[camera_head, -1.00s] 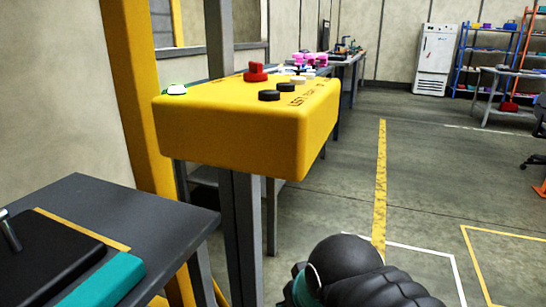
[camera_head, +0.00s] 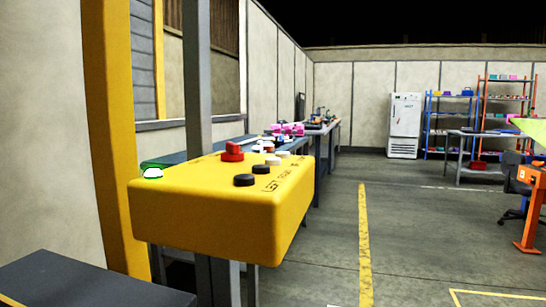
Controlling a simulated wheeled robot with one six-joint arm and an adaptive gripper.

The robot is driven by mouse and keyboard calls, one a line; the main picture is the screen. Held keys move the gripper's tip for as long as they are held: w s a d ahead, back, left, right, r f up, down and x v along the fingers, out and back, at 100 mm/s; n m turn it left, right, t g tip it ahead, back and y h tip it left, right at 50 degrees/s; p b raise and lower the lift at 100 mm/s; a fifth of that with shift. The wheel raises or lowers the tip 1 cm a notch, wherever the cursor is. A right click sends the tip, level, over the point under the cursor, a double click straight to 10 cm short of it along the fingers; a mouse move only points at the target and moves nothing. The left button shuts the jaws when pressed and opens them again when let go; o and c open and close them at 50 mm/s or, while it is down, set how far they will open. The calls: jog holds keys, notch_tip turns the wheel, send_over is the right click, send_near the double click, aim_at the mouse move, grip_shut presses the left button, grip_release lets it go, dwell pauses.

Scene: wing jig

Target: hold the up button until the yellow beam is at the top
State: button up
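A yellow control box (camera_head: 205,222) stands on a grey post at left centre. Its top carries two black buttons (camera_head: 244,180), several white buttons (camera_head: 273,160), a red mushroom button (camera_head: 232,152) and a green-and-white button (camera_head: 153,173) at the left corner. Printed lettering near the black buttons includes what looks like "LEFT"; I cannot tell which button is up. A tall yellow upright (camera_head: 108,120) stands behind the box at left. I cannot tell whether it belongs to the yellow beam, and no beam is clearly identifiable. My gripper is not in view.
A dark table top (camera_head: 85,280) is at the lower left, close to the box. A workbench with pink and other items runs along the wall behind. A white cabinet (camera_head: 404,125), shelves (camera_head: 505,110) and an orange stand (camera_head: 532,200) are farther right. The floor right of the box is open.

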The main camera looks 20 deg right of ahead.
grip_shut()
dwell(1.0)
